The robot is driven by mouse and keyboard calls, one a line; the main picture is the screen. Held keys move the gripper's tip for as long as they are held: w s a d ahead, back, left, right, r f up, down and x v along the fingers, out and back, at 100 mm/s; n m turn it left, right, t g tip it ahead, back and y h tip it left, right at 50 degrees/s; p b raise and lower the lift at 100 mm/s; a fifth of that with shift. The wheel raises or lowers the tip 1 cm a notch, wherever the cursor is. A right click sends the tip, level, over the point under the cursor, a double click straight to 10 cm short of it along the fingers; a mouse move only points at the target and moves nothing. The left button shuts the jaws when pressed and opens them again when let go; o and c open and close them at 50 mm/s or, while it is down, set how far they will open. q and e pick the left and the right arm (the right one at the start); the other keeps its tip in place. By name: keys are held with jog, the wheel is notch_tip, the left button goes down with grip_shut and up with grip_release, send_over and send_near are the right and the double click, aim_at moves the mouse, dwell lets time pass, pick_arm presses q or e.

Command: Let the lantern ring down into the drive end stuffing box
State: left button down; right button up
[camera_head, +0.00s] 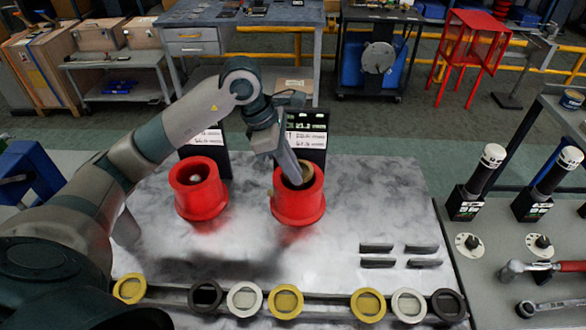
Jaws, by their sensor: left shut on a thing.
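Two red stuffing boxes stand upright on the pale mottled table, a left one (201,204) and a right one (298,209). I cannot read which is marked drive end. My left arm reaches over from the left, and my left gripper (292,178) points down into the mouth of the right box. It is shut on a brownish ring, likely the lantern ring (302,176), which shows partly inside the bore. The fingertips and the ring's lower part are hidden by the gripper and the box wall. My right gripper is not in view.
A rail (325,297) along the front carries several yellow, black and silver rings. Small dark strips (376,247) lie right of the boxes. Label boards (306,134) stand behind the boxes. A side bench (500,280) holds a ratchet (540,267) and black-handled tools.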

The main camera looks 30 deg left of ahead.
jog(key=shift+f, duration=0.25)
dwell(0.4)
pick_arm(q)
jog(key=c, duration=1.7)
grip_release()
jog(key=shift+s+b, duration=0.1)
jog(key=shift+b, duration=0.2)
jog(key=shift+c, duration=0.2)
jog(key=shift+f, duration=0.1)
